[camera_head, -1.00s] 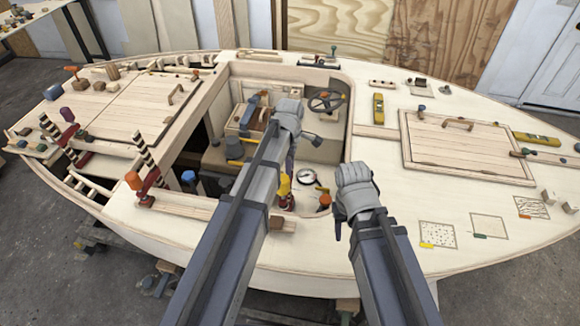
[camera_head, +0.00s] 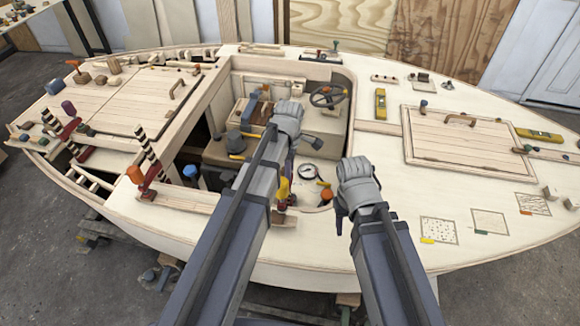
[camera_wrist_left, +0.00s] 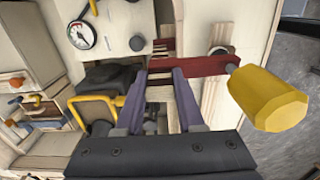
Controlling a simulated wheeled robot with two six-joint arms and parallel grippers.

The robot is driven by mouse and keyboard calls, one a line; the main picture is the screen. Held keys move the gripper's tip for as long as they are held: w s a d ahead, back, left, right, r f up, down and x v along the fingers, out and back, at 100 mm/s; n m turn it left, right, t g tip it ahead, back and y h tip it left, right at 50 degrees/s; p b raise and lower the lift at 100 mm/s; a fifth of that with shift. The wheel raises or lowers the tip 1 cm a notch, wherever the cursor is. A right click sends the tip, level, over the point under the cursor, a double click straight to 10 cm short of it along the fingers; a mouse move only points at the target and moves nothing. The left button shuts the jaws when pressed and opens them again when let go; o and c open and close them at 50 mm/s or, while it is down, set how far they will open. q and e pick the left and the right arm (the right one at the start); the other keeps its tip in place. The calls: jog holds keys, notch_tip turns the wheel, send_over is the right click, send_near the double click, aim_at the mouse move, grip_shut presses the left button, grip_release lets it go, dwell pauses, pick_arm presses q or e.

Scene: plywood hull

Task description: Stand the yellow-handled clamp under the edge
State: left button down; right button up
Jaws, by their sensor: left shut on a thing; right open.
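The yellow-handled clamp has a red bar and a fat yellow handle (camera_wrist_left: 268,98) in the left wrist view. In the head view its yellow end (camera_head: 284,188) shows beside my left forearm, near the cockpit's front edge (camera_head: 190,200). My left gripper (camera_wrist_left: 160,78) is shut on the clamp, its purple fingers at the red bar (camera_wrist_left: 205,66). In the head view the forearm and wrist partly hide this grip. Whether the clamp touches the edge I cannot tell. My right gripper (camera_head: 341,218) is open and empty above the deck right of the cockpit.
An orange-handled clamp (camera_head: 137,176) stands on the edge further left. A round gauge (camera_head: 307,171) and an orange knob (camera_head: 326,194) are near the held clamp. A steering wheel (camera_head: 328,97) is at the cockpit's back. The deck at the front right is mostly clear.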

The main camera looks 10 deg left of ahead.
pick_arm(q)
jog(key=shift+s, duration=0.9)
jog(key=shift+c, duration=2.2)
grip_release()
notch_tip(320, 180, up, 8)
jog(key=p, duration=0.8)
jog(key=shift+f, duration=0.15)
